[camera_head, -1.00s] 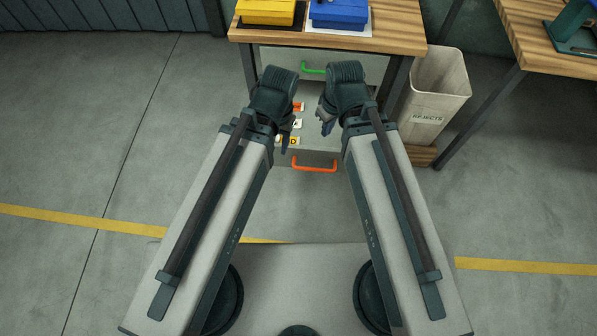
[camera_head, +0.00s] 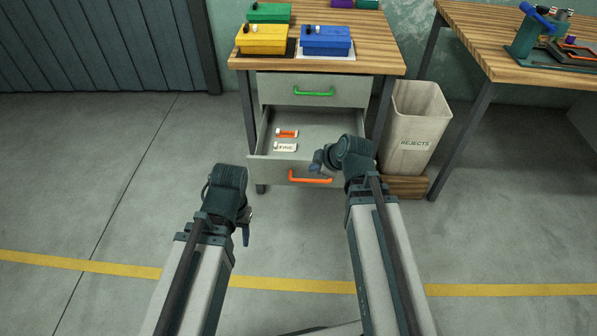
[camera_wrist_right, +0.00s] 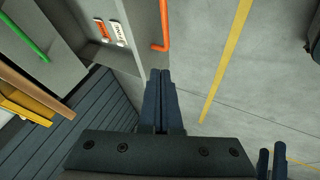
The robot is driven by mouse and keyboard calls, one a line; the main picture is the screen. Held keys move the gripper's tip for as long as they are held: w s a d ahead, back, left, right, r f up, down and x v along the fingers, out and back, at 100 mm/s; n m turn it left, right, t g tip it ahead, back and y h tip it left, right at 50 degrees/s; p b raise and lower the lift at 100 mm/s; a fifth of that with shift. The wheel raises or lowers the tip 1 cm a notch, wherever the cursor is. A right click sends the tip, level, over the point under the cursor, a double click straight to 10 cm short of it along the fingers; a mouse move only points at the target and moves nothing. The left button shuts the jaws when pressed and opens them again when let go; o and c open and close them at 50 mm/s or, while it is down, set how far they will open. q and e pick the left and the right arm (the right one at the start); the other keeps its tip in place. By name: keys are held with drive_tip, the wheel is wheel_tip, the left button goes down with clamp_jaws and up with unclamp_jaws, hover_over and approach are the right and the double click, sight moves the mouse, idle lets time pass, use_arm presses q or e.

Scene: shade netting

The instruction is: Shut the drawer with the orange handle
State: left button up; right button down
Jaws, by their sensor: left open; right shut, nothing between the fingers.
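The grey lower drawer (camera_head: 330,128) with the orange handle (camera_head: 310,179) is pulled out, showing its inside. The orange handle also shows in the right wrist view (camera_wrist_right: 164,28). My right gripper (camera_head: 319,163) is shut and empty at the drawer's front, close to the handle. In the right wrist view its shut fingers (camera_wrist_right: 160,88) point toward the grey front panel (camera_wrist_right: 128,35); I cannot tell whether they touch it. My left gripper (camera_head: 246,235) is open and empty, in front and to the left of the drawer, apart from it.
An upper drawer with a green handle (camera_head: 313,93) is shut. Two small labelled items, orange (camera_head: 287,133) and white (camera_head: 286,147), lie in the open drawer. A rejects bin (camera_head: 415,130) stands at the right. Yellow, blue and green boxes sit on the tabletop. The left floor is clear.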

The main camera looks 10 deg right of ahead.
drive_tip(key=b, duration=0.8)
approach(297, 166)
wheel_tip(297, 166, down, 4)
drive_tip(key=s+a, duration=0.1)
drive_tip(key=a, duration=0.1)
drive_tip(key=shift+w+d+r, duration=0.1)
drive_tip(key=shift+w+d, duration=0.05)
drive_tip(key=shift+w, duration=0.45)
drive_tip(key=shift+w+d+r, duration=0.15)
drive_tip(key=shift+w, duration=0.45)
drive_tip(key=shift+w+d, duration=0.2)
drive_tip(key=shift+w, duration=0.3)
drive_tip(key=w+d, duration=0.3)
drive_tip(key=w, duration=0.9)
drive_tip(key=w+d, duration=0.4)
drive_tip(key=w, duration=0.9)
drive_tip(key=shift+w+d, duration=0.15)
drive_tip(key=shift+w, duration=0.05)
drive_tip(key=shift+s, duration=0.1)
